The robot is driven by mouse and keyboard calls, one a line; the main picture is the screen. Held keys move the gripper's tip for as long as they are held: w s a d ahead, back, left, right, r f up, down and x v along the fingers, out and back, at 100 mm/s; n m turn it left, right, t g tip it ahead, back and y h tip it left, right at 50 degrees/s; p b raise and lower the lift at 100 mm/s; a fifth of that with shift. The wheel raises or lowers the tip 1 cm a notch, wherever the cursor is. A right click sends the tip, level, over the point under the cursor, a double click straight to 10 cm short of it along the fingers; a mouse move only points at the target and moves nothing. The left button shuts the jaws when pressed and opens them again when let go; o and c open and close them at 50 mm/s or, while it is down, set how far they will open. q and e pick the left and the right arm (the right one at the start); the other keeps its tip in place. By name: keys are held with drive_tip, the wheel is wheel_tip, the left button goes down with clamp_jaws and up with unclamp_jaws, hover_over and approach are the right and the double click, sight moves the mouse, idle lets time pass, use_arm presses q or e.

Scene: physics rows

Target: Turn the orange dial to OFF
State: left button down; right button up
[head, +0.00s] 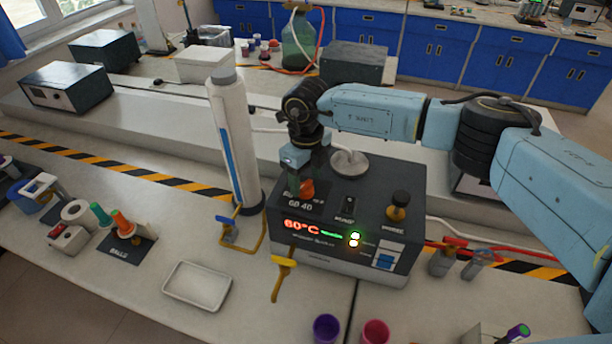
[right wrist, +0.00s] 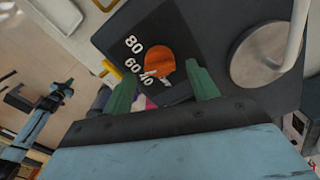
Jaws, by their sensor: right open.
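The orange dial (head: 307,189) sits on the top of a dark bath unit (head: 420,178) with a lit red 60°C display. My right gripper (head: 300,178) is above the dial, pointing down. In the right wrist view the orange dial (right wrist: 172,52) shows between and just beyond the two green fingertips (right wrist: 160,82), which are open and apart from it. White numbers 80, 60 and 40 are printed beside the dial; a white mark shows on its lower edge, near 40. An OFF label cannot be made out. My left gripper is not in view.
On the unit's top are a black-capped brass knob (head: 398,205), a small black switch (head: 349,200) and a round metal lid (head: 349,162). A tall white cylinder (head: 234,140) stands close on the left. A yellow-handled tap (head: 284,265) projects from the front.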

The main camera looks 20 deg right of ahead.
drive_tip(key=shift+f, duration=0.65)
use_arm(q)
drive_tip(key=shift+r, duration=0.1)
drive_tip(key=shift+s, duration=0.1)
use_arm(e)
drive_tip(key=shift+c, duration=1.1)
drive_tip(key=c, duration=0.8)
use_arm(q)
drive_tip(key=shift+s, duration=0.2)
